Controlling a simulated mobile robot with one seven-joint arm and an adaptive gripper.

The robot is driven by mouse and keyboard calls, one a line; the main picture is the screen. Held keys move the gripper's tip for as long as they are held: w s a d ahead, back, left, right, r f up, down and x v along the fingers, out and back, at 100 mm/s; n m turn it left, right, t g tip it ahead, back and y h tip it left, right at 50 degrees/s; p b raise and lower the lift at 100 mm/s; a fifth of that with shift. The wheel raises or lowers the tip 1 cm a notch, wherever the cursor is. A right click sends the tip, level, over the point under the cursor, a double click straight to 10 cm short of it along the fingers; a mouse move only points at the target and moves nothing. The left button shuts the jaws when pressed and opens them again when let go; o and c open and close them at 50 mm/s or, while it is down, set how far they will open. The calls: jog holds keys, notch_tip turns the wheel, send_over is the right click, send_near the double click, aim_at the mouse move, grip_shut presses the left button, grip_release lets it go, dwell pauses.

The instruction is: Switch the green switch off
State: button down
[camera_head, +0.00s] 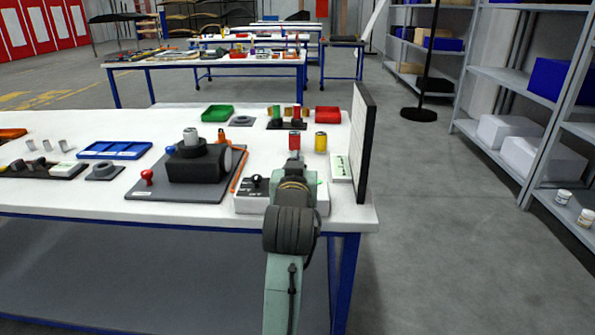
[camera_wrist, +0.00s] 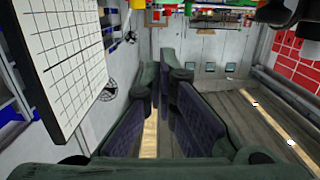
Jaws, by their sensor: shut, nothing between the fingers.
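A white control box (camera_head: 248,202) sits near the front right edge of the white table. A black knob (camera_head: 256,183) stands on its left part. My arm crosses in front of the box and hides its middle. I cannot make out the green switch clearly in either view. My gripper (camera_wrist: 165,65) shows in the wrist view with its two dark-padded fingers together and nothing between them. In the head view it is over or behind the box, mostly hidden by my wrist; I cannot tell whether it touches anything.
A red can (camera_head: 295,140) and a yellow can (camera_head: 320,143) stand beyond my wrist. An upright grid board (camera_head: 361,140) stands at the table's right edge. A dark grey plate (camera_head: 190,188) carries a black block (camera_head: 198,165) on the left.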

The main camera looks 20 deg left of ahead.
jog(key=shift+w+f, duration=0.15)
jog(key=shift+f, duration=1.5)
jog(key=shift+w+f, duration=0.2)
jog(key=shift+w, duration=0.05)
jog(key=shift+w+a+r+p, duration=0.1)
jog(key=shift+w+p, duration=0.1)
jog(key=shift+p, duration=0.2)
jog(key=r+p, duration=0.2)
jog(key=r, duration=0.1)
jog(key=r+p, duration=0.1)
jog(key=p, duration=0.1)
jog(key=shift+w+a+r, duration=0.1)
jog(key=shift+w+r, duration=0.05)
jog(key=shift+w, duration=0.15)
jog(key=s+d+r+b, duration=0.2)
jog(key=s+r, duration=0.1)
jog(key=s, duration=0.6)
jog(key=shift+d+r, duration=0.2)
jog(key=shift+d, duration=0.05)
